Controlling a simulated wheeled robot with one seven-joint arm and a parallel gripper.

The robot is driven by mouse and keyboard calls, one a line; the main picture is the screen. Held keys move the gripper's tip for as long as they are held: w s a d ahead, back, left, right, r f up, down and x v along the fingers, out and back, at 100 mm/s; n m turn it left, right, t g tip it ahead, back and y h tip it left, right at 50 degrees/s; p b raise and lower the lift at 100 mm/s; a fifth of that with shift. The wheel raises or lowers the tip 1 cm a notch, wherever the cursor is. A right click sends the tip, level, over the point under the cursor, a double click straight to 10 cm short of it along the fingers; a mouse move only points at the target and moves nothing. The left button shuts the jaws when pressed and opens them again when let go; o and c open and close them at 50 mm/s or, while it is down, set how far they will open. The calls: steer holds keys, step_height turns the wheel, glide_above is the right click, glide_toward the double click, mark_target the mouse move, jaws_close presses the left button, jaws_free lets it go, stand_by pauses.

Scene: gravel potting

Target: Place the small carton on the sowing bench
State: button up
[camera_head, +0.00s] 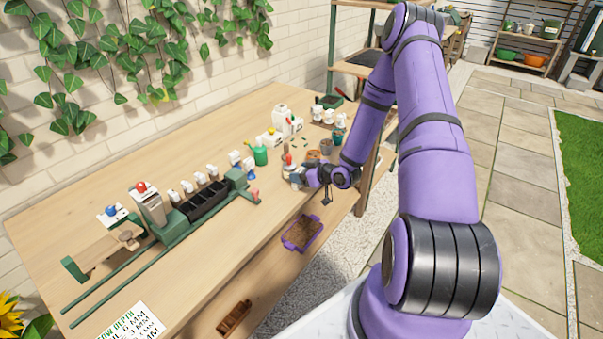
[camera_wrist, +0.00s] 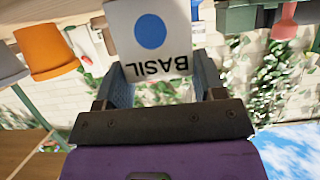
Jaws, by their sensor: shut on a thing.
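The small carton (camera_wrist: 152,40) fills the top middle of the wrist view. It is white with a blue dot and the word BASIL, seen upside down. My gripper (camera_wrist: 160,68) is shut on it, with one dark finger on each side. In the head view my gripper (camera_head: 297,176) is over the right part of the wooden bench (camera_head: 185,268), and the carton is too small to make out clearly there. I cannot tell whether the carton touches the bench top.
A green seeding rig with a black trough (camera_head: 207,200) stands along the bench's left part. A green watering can (camera_head: 260,156), white bottles and small pots stand near my gripper. The front middle is mostly clear.

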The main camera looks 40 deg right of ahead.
steer(key=shift+f, duration=0.15)
steer(key=o, duration=0.9)
